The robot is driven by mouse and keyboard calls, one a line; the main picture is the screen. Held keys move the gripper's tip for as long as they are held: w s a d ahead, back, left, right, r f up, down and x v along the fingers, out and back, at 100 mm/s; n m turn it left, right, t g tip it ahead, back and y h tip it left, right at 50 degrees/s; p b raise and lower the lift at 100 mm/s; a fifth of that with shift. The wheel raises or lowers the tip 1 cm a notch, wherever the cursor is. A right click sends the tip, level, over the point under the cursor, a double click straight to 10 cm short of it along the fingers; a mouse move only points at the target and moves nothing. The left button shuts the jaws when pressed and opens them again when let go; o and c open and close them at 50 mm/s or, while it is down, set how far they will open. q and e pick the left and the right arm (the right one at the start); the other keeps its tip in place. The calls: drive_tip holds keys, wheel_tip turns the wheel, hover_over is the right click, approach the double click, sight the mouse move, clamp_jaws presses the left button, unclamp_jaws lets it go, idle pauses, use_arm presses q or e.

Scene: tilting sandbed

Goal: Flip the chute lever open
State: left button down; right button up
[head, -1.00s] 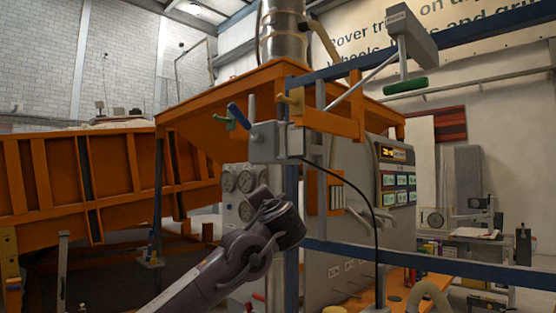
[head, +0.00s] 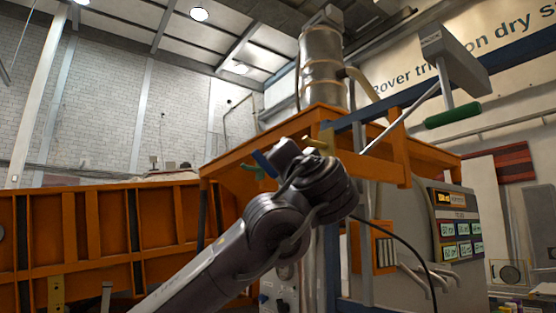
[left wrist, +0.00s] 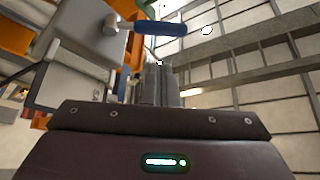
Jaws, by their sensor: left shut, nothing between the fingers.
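A lever with a blue handle (head: 262,161) sticks out up and to the left from a grey box (head: 285,152) below the orange hopper. In the left wrist view the blue handle (left wrist: 160,28) lies nearly level across the top, with the grey box (left wrist: 85,50) to its left. My left gripper (left wrist: 160,78) is shut and empty. Its fingertips appear just below the handle in that picture; I cannot tell whether they touch it. In the head view my wrist hides the fingers and much of the box. My right gripper is not in view.
A small green handle (head: 252,170) and a yellow one (head: 320,144) are close to the box. A larger green handle (head: 453,115) hangs from a grey arm at the right. The orange hopper frame (head: 235,160) is just behind. A black cable (head: 405,258) loops right.

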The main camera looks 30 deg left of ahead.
sight(270, 170)
use_arm(q)
drive_tip(key=p+x, duration=0.5)
drive_tip(key=x, duration=0.4)
drive_tip(key=shift+w+a+p, duration=0.25)
drive_tip(key=shift+w+p, duration=0.05)
drive_tip(key=shift+w, duration=0.05)
drive_tip(key=shift+a, duration=0.1)
